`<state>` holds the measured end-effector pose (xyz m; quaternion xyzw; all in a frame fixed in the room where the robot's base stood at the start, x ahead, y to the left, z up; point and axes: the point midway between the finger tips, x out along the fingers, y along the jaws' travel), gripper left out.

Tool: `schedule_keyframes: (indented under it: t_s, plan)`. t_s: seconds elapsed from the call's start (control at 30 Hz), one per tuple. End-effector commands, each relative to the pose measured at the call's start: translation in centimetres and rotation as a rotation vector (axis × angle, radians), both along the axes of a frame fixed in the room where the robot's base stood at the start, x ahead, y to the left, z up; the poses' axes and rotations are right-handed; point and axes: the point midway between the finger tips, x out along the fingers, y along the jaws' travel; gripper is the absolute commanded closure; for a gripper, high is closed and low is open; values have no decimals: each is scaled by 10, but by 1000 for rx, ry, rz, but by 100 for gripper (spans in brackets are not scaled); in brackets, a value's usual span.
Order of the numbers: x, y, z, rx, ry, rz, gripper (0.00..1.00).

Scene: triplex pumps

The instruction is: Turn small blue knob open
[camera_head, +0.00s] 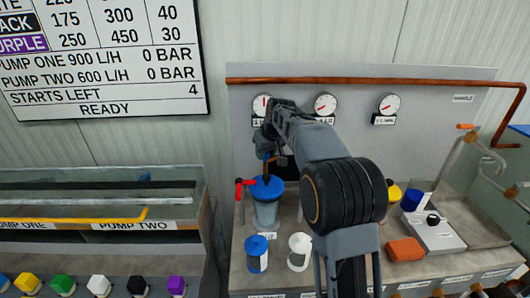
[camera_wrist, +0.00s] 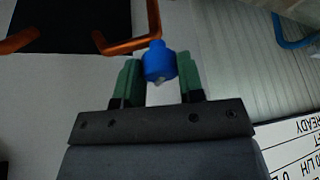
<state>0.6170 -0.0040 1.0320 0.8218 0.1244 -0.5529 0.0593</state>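The small blue knob (camera_wrist: 160,62) shows in the wrist view between the two green fingers of my gripper (camera_wrist: 161,75). Its sides lie very close to both fingers. I cannot tell whether they touch it or whether a small gap is left. In the head view my gripper (camera_head: 267,146) points down above a grey container with a blue lid (camera_head: 267,188), in front of the wall panel. The knob is mostly hidden there by the gripper and arm.
A red-handled fitting (camera_head: 244,183) sits left of the blue lid. Blue-topped (camera_head: 256,245) and white (camera_head: 300,250) containers stand in front. Three gauges (camera_head: 325,104) are on the panel. An orange block (camera_head: 405,249) lies right. A copper pipe (camera_wrist: 128,42) passes close to the knob.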

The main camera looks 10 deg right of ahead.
Motion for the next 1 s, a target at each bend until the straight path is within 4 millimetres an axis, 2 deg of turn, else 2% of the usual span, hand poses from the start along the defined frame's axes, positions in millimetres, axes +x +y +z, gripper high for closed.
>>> schedule_keyframes:
  t_s: [0.03,0.2,0.23,0.57,1.0]
  plan:
    - [0,0,0,0,0,0,71]
    - [0,0,0,0,0,0,87]
    - [0,0,0,0,0,0,88]
    - [0,1,2,-1,0,-74,88]
    - [0,4,2,-2,-3,-450,88]
